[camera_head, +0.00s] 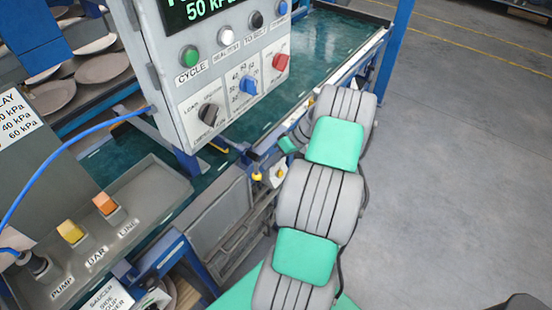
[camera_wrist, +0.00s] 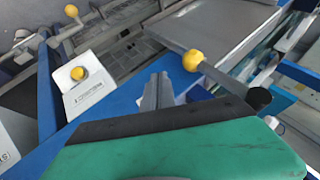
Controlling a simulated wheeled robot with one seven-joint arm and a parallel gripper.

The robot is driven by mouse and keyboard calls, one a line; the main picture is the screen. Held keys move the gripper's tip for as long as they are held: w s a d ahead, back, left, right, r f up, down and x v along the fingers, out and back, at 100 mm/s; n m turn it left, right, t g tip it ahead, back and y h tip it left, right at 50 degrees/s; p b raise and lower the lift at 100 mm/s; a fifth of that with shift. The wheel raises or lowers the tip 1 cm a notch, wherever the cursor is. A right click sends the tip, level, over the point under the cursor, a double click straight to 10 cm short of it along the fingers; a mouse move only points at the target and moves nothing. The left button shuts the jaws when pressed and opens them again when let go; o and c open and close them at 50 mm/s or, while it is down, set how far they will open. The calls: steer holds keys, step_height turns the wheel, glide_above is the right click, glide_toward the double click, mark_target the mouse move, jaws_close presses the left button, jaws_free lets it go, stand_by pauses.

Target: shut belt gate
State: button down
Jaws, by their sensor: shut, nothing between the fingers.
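In the wrist view, my gripper (camera_wrist: 157,92) is shut and empty, its two grey fingers together over a blue frame. Just right of the fingertips is a yellow ball knob (camera_wrist: 193,60) on a grey rod that runs to a dark round hub. The knob and fingers look close, but I cannot tell whether they touch. A flat grey panel (camera_wrist: 222,25) lies behind the knob; I cannot tell for sure which part is the belt gate. In the head view, small yellow knobs (camera_head: 257,176) show left of my arm, by the green belt (camera_head: 205,192); my fingertips are not clear there.
A control box (camera_head: 225,80) with buttons and dials overhangs the belt. A console (camera_head: 100,235) with two orange-yellow switches and a blue hose stands at left. Plates (camera_head: 102,67) lie on racks behind. Other yellow knobs (camera_wrist: 78,73) stand at left in the wrist view. Open floor (camera_head: 450,150) lies right.

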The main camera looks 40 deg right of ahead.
steer(key=shift+s+a+f+b, duration=0.1)
steer(key=shift+a+f+b, duration=0.2)
steer(key=shift+a, duration=0.25)
steer(key=shift+s+a+f+b, duration=0.1)
steer(key=shift+a+f+b, duration=0.15)
steer(key=shift+a, duration=0.25)
